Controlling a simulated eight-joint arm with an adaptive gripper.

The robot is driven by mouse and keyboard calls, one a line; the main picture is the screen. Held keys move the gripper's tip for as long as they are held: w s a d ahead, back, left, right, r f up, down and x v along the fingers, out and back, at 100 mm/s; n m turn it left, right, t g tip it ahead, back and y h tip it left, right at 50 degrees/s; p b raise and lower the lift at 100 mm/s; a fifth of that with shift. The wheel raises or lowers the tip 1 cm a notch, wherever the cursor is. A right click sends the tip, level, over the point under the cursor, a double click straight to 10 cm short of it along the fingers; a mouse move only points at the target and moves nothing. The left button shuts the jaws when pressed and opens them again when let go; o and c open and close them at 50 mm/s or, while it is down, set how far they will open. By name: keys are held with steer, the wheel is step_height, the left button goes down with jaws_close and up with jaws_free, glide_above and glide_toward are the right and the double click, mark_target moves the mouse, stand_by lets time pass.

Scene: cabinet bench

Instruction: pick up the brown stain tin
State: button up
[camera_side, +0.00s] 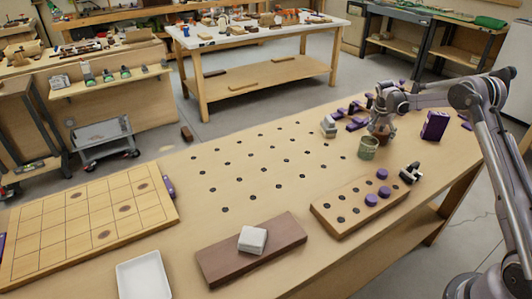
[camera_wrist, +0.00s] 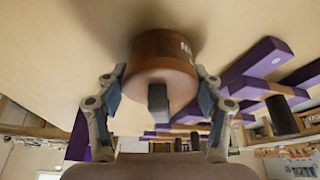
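The brown stain tin (camera_wrist: 160,55) is a squat brown cylinder with white lettering, partly cut off from sight by its own face. In the wrist view my gripper (camera_wrist: 161,75) has one finger on each side of the tin's near end, with the fingertips very close to its rim. Whether the pads press on it cannot be told. A small dark grey block shows in front of the tin's near face. In the side view my gripper (camera_side: 382,130) is low over the bench, and the tin is mostly hidden there.
Stacked pale blocks (camera_side: 328,126), purple pieces (camera_side: 355,123) and a purple box (camera_side: 434,125) are close by. A pegboard with purple pegs (camera_side: 352,217) lies in front.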

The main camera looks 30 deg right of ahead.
steer(key=c, duration=0.9)
